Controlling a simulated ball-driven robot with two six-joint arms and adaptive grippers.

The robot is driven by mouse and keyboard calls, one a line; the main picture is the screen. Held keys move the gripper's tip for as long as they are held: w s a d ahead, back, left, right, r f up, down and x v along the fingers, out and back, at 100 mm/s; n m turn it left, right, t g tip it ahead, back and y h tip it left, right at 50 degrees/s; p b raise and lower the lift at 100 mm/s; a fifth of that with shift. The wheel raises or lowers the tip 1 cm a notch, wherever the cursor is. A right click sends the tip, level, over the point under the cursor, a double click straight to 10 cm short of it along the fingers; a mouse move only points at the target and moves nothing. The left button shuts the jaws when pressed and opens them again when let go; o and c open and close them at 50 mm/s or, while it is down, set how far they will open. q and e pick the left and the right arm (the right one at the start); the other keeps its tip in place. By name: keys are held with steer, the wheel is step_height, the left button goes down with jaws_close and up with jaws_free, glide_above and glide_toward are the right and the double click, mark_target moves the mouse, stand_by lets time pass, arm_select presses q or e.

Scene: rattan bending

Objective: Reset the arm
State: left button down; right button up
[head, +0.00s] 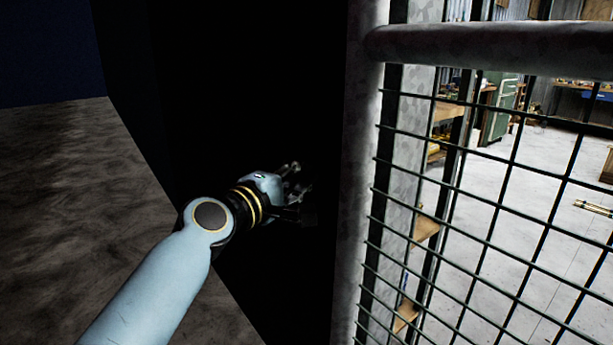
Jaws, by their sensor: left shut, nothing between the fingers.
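My left arm (160,285) reaches in from the lower left of the head view. Its gripper (300,188) is in front of a very dark surface, left of a grey metal post. The fingers are partly lost in the dark, and the gripper is shut with nothing visible in it. My right arm and gripper are not in view.
A grey metal post (355,200) and a top rail (490,48) frame a black wire mesh panel (480,205) on the right. Beyond it lie a pale floor (520,300), a green cabinet (500,110) and wooden benches. A dark mottled floor (70,210) is open at left.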

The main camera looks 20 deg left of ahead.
arm_select(q)
steer(key=v, duration=0.9)
steer(key=s+a+f+m+g+y+b, duration=0.1)
steer(key=s+f+g, duration=0.3)
steer(key=f, duration=0.8)
steer(key=s+a+f+m+g+y, duration=0.15)
steer(key=s+f, duration=0.45)
steer(key=f, duration=0.7)
steer(key=s+a+f+g+y+b, duration=0.1)
steer(key=s+a+f+g, duration=0.2)
steer(key=f, duration=0.9)
steer(key=s+a+f+m+g+y, duration=0.1)
steer(key=s+f+m+g, duration=0.1)
steer(key=s+f+m, duration=0.2)
steer(key=s+a+f+m+g+y, duration=0.1)
steer(key=s+f, duration=0.9)
steer(key=s, duration=1.1)
steer(key=s+a+f+m+g+y, duration=0.1)
steer(key=s+a+f+m+g, duration=0.2)
steer(key=s, duration=1)
step_height(320, 180, down, 4)
steer(key=m+g, duration=0.2)
steer(key=m, duration=0.2)
steer(key=shift+f, duration=0.2)
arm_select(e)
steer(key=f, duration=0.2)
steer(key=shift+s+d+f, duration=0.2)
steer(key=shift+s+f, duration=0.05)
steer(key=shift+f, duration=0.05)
